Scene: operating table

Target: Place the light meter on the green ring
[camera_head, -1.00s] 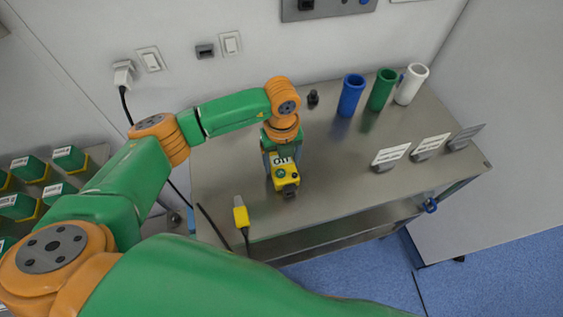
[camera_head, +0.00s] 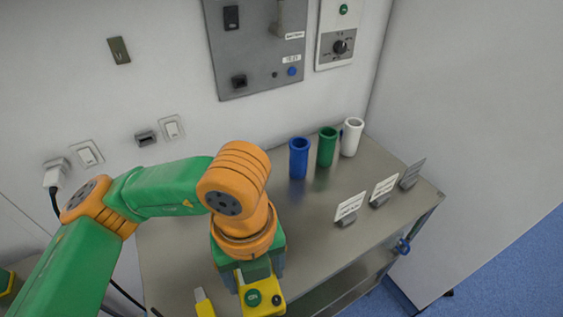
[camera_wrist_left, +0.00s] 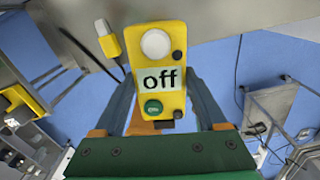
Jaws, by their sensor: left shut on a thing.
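The light meter (camera_head: 262,299) is a yellow box with a green button and a dark knob. In the left wrist view the light meter (camera_wrist_left: 160,60) shows a pale round dome and a display reading "off". My left gripper (camera_head: 248,282) is shut on it, a finger on each side. The head view crops the meter's lower part. No flat green ring shows; an upright, open-topped green cylinder (camera_head: 327,147) stands at the table's back, between a blue cylinder (camera_head: 299,158) and a white one (camera_head: 351,137). My right gripper is out of view.
Several small sign cards (camera_head: 349,206) stand along the right side of the metal table (camera_head: 300,230). A yellow plug (camera_head: 204,303) lies near its front left. A wall panel (camera_head: 255,60) is behind. Bare tabletop lies between my gripper and the cylinders.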

